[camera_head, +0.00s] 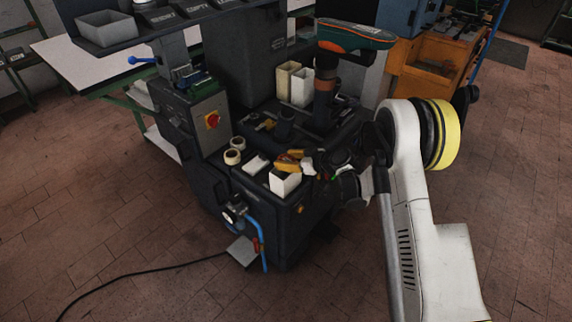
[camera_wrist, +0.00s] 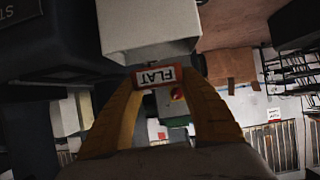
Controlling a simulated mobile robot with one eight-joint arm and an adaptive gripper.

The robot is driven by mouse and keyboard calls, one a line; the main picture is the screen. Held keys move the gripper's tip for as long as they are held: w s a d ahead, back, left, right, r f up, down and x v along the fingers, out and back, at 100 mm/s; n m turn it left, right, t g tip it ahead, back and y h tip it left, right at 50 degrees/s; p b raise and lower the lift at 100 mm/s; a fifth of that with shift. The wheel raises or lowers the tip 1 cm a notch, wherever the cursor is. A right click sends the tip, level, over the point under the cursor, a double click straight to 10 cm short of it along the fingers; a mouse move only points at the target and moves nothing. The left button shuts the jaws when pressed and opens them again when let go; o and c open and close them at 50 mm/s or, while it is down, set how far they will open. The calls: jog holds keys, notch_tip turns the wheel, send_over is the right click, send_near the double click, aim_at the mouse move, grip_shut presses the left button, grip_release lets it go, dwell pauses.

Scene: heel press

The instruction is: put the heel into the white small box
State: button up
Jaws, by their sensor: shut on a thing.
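The white small box (camera_head: 284,186) stands at the front of the dark machine top in the head view. A white box wall (camera_wrist: 150,28) fills the top middle of the wrist view, just past the fingertips. My gripper (camera_head: 282,163) has orange-yellow fingers and is over the box in the head view. In the wrist view its fingers (camera_wrist: 158,82) close in on a small red-edged piece reading FLAT upside down. I cannot tell if this piece is on the box or held. The heel is not clearly visible; the thing in the jaws is mostly hidden.
Two taller pale boxes (camera_head: 294,84) stand farther back. A dark post with a green-orange head (camera_head: 352,36) rises behind. A blue hose (camera_head: 261,243) hangs at the front.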

jog(key=shift+f, duration=0.15)
jog(key=shift+f, duration=0.1)
jog(key=shift+f, duration=0.5)
jog(key=o, duration=1.1)
